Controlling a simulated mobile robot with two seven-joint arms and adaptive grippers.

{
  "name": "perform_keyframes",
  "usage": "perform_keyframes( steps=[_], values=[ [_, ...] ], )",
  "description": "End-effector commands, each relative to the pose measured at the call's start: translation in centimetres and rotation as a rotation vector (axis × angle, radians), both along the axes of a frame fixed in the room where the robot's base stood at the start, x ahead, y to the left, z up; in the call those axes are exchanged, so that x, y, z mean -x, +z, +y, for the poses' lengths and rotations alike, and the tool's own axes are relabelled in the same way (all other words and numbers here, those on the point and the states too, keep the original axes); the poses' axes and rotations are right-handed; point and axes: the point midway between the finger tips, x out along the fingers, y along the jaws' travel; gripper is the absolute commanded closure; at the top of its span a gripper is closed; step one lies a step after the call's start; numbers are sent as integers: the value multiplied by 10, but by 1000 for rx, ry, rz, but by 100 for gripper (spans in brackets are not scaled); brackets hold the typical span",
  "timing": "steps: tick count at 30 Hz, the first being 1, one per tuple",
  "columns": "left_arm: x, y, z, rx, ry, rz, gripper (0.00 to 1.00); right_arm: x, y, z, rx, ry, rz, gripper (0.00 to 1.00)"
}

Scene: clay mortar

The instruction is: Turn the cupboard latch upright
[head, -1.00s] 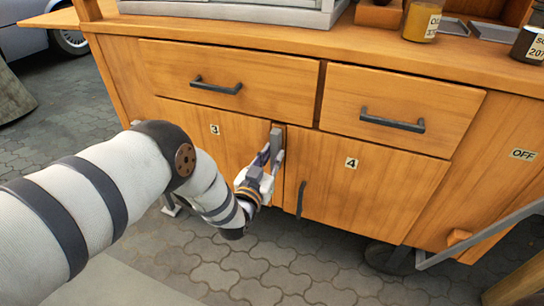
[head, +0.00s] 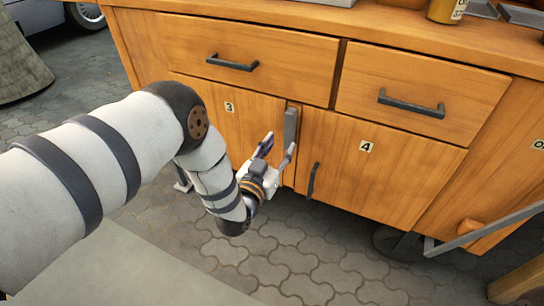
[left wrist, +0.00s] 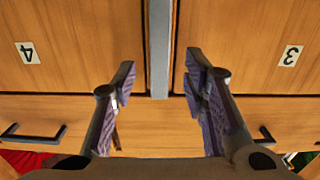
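The cupboard latch (head: 291,127) is a grey bar standing upright over the gap between door 3 (head: 240,128) and door 4 (head: 385,175). It also shows in the left wrist view (left wrist: 160,50), running straight down from the top edge. My left gripper (head: 279,147) is open and empty, in front of and slightly below the latch in the head view. In the left wrist view its fingertips (left wrist: 160,75) are spread, one on each side of the latch, with clear gaps to it. My right gripper is not in view.
Two drawers with dark handles (head: 411,103) sit above the doors. Door 4 has a dark vertical handle (head: 312,181) near the gripper. Paved floor (head: 300,265) lies open below.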

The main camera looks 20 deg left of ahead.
Motion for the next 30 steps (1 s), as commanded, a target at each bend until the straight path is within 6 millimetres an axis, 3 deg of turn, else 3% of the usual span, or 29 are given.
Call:
perform_keyframes(
  steps=[3, 9, 24, 26, 29, 30],
  values=[
    [33, -1, 1, 1, -1, 4, 60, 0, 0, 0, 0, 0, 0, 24],
    [66, 0, 2, 1, -1, 1, 60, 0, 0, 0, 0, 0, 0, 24],
    [72, 0, 2, 1, -1, 2, 60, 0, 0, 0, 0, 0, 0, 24],
    [78, -9, 2, 1, -4, 36, 60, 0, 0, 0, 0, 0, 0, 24],
    [112, -56, 0, 0, -16, 230, 60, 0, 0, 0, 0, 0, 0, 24],
    [137, -82, -1, 0, -23, 348, 60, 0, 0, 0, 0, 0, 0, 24]
  ],
)
